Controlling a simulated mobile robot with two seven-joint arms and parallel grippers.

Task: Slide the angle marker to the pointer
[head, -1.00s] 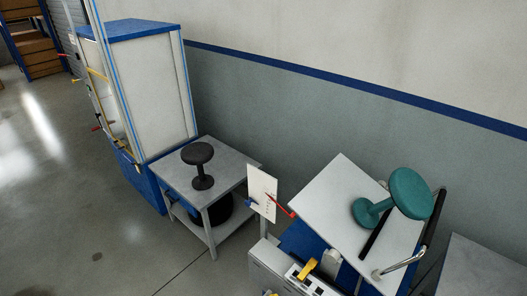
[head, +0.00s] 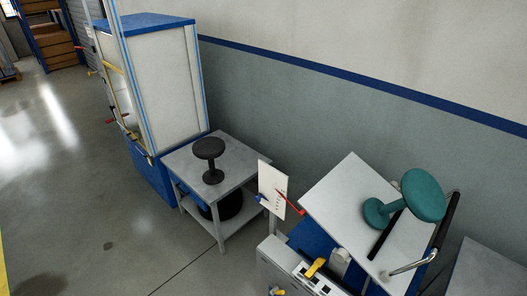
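A white upright scale plate (head: 272,188) with small marks stands beside the tilted platform. A red pointer (head: 290,203) crosses its right side and reaches toward the platform edge. A small blue piece (head: 261,198), which looks like the angle marker, sits at the plate's left edge, apart from the red pointer. Neither of my grippers shows in the head view.
A grey side table (head: 235,160) holds a dark stool (head: 209,150). A tall blue-and-white cabinet (head: 165,85) stands behind it. A yellow handle (head: 314,267) sits on the machine's front panel. Open floor (head: 80,200) lies to the left.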

